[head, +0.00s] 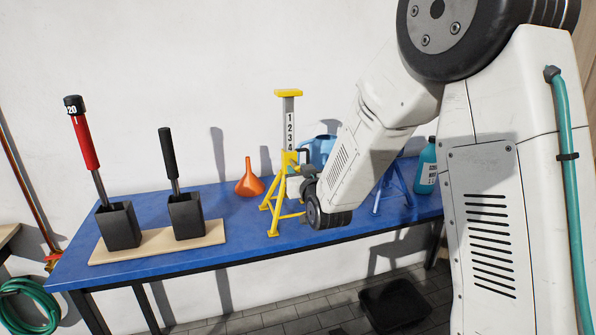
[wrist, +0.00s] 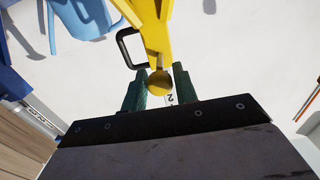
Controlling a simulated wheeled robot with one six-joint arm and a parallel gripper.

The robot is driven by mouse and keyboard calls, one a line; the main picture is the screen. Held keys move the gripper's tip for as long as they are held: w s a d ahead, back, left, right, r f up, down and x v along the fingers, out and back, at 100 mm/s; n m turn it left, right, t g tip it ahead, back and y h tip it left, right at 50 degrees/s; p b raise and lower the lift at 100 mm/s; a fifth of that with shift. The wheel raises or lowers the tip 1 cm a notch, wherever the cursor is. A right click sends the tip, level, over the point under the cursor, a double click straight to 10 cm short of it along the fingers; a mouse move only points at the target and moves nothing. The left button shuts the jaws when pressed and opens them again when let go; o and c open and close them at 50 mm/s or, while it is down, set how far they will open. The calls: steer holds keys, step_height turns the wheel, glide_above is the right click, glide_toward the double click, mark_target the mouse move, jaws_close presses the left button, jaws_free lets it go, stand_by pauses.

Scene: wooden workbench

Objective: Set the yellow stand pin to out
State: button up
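The yellow stand (head: 275,205) stands on the blue bench, with a white column numbered 1 to 4 (head: 290,122) and a flat yellow top. A dark looped handle (head: 304,151), seemingly the pin's, sticks out from the right of its collar. The handle also shows as a black loop in the wrist view (wrist: 127,48), left of the yellow part. My gripper (head: 298,178) is close against the stand's right side. In the wrist view its green fingers (wrist: 160,88) are apart, with a round yellow end between them. I cannot tell whether they touch it. The pin's shaft is hidden.
An orange funnel (head: 250,180) stands left of the stand. A blue can (head: 319,150), a blue stand (head: 401,182) and a teal bottle (head: 427,170) are behind or right of my arm. Two black holders (head: 118,228) (head: 186,218) with handled rods stand on a wooden board (head: 160,245).

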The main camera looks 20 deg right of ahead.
steer(key=shift+o, duration=1.2)
steer(key=s, duration=0.7)
steer(key=shift+s, duration=0.4)
